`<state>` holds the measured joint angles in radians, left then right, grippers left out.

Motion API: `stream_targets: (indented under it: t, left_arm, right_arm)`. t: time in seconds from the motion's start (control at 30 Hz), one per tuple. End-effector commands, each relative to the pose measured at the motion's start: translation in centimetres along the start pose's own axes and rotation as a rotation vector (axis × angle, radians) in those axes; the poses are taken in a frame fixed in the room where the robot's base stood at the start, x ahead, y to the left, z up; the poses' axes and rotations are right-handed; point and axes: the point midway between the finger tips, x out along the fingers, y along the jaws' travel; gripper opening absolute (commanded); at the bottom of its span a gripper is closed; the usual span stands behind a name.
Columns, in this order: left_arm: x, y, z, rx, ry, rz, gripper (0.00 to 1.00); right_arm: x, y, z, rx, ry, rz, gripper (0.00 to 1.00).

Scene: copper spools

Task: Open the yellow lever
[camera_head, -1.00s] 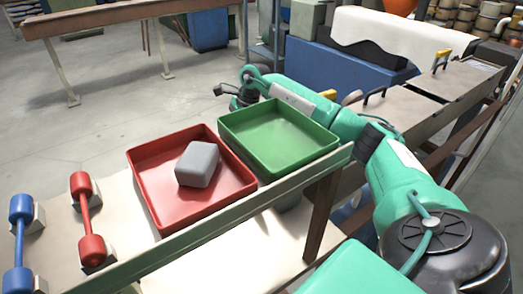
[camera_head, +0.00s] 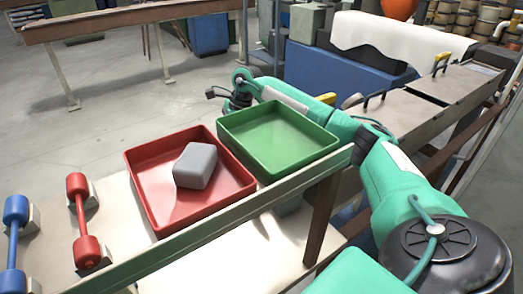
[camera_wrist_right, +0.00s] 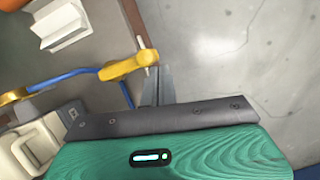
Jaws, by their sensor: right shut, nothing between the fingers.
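In the right wrist view, a yellow lever head (camera_wrist_right: 128,65) sits at the end of a thin blue rod, close to the bench's edge. Another yellow piece (camera_wrist_right: 13,97) is at the rod's left end. My right gripper (camera_wrist_right: 156,72) is shut and empty, its grey fingertips just right of the lever head; I cannot tell whether they touch it. In the head view, my right arm reaches behind the green tray, and the dark gripper end (camera_head: 217,94) is small there. A yellow part (camera_head: 327,98) shows behind that arm. My left gripper is out of view.
A green tray (camera_head: 327,140) and a red tray (camera_head: 142,195) holding a grey block (camera_head: 197,165) stand on the near bench. Red (camera_head: 82,215) and blue (camera_head: 12,245) bars are left of them. Another yellow handle (camera_head: 441,62) is at the back right. Open floor (camera_wrist_right: 245,60) lies right of the lever.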

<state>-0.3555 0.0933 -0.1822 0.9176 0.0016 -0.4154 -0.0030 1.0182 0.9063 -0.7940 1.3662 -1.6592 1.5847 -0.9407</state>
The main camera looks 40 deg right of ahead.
Motion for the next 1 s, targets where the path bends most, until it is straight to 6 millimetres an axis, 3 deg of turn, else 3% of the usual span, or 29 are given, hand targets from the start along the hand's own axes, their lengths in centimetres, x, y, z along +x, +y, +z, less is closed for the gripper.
stream_targets:
  t: [0.27,0.5,0.7,1.0]
  left_arm:
    - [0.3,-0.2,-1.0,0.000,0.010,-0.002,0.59]
    - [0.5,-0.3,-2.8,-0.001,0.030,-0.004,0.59]
    - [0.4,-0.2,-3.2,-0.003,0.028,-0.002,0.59]
    - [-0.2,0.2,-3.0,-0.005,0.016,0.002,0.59]
  right_arm:
    - [-1.4,-0.1,0.1,-0.002,-0.003,-0.003,0.00]
    - [-6.5,-0.1,0.0,-0.001,-0.002,-0.005,0.00]
    - [-10.8,0.0,0.0,-0.001,-0.002,-0.003,0.00]
    - [-13.7,0.0,-0.1,0.000,-0.001,-0.001,0.00]
